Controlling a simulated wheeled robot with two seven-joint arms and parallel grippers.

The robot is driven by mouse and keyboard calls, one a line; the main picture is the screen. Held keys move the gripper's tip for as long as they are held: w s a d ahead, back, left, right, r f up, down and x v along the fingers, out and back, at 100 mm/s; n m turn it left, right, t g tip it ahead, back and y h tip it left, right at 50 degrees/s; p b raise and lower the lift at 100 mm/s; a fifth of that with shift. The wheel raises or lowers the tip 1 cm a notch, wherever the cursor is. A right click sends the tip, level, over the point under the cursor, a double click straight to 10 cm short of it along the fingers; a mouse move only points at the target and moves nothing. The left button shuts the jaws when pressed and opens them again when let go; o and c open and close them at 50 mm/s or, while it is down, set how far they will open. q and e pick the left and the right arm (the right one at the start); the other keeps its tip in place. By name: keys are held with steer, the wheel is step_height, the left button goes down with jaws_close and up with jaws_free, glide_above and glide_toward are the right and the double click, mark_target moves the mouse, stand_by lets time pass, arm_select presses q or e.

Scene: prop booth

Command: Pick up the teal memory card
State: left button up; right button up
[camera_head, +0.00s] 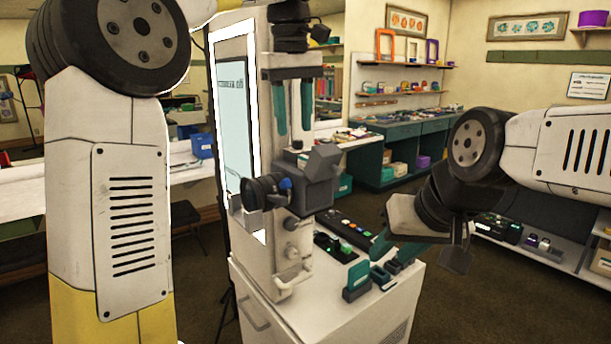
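A small teal piece (357,275) stands at the front of the white cabinet top, and I take it for the memory card, though I cannot be sure. Smaller teal and dark pieces (380,276) sit just right of it. My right gripper (384,248) comes in from the right and hangs over the row's back right end. Its teal fingers overlap, so its opening and any grip are unclear. My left gripper (293,134) points down before the white column, its two teal fingers apart and empty.
A dark camera (315,180) on the white column (275,155) stands left of the teal pieces. Black button panels (345,228) lie behind them on the white cabinet (335,315). A tall lit screen (232,115) stands left of the column. Dark floor is open right of the cabinet.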

mark_target(305, 156)
arm_select(q)
steer(key=shift+w+d+r+n+g, duration=0.1)
steer(key=shift+w+d+n+g, duration=0.1)
steer(key=shift+w+d+n, duration=0.3)
steer(key=shift+w+d+r+n+g, duration=0.1)
steer(key=shift+w+d+n+g, duration=0.15)
steer(key=shift+d, duration=0.4)
steer(key=shift+s+f, duration=0.15)
steer(key=shift+f, duration=1.8)
steer(key=shift+s+f, duration=0.15)
steer(key=shift+f, duration=1.75)
jaws_close()
